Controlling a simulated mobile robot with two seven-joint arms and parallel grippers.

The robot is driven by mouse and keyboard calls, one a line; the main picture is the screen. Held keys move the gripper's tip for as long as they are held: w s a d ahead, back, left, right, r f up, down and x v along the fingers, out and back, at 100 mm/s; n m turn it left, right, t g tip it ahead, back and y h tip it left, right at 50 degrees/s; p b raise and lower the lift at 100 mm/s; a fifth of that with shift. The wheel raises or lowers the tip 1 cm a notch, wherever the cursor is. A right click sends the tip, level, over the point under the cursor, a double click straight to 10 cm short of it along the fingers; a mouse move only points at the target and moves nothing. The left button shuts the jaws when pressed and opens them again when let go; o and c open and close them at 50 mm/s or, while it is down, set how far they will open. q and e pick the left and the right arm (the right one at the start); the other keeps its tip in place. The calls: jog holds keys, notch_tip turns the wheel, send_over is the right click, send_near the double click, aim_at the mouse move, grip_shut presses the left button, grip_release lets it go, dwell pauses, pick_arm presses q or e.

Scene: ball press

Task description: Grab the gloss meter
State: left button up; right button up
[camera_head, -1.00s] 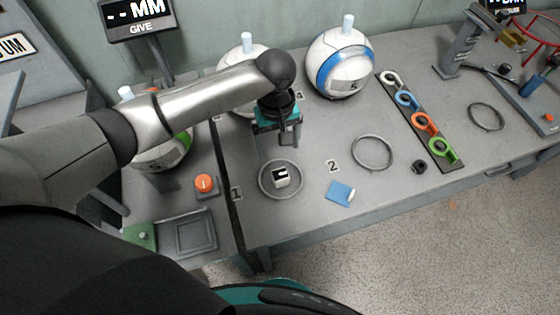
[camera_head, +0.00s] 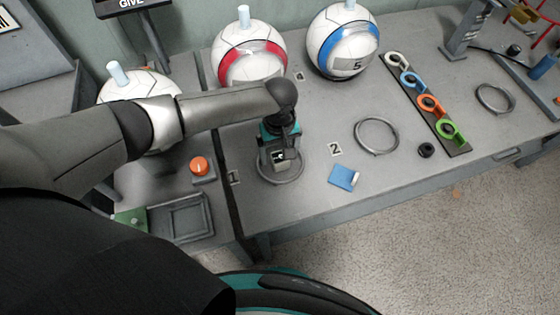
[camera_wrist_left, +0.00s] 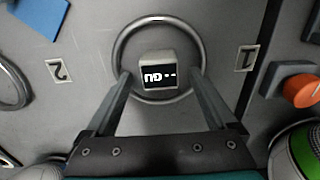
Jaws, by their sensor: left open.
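The gloss meter, a small pale block with a black display face, sits inside a metal ring on the grey table; it shows in the left wrist view (camera_wrist_left: 158,73) and partly in the head view (camera_head: 279,157). The display reads characters like "GU" and dashes, upside down in the wrist view. My left gripper (camera_head: 279,163) points down over the ring. In the left wrist view its two fingers (camera_wrist_left: 160,78) are spread, one on each side of the meter, with gaps between. I cannot tell the exact height of the fingertips. My right gripper is not in view.
A second ring (camera_head: 377,135) and a blue card-like piece (camera_head: 343,177) lie to the right. A rack of coloured rings (camera_head: 430,104) is further right. An orange knob (camera_head: 199,166) stands to the left. Balls with red (camera_head: 248,52) and blue bands (camera_head: 343,43) stand behind.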

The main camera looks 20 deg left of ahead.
pick_arm(q)
notch_tip(320, 180, down, 2)
grip_shut()
dwell(0.8)
jog(key=shift+r, duration=0.15)
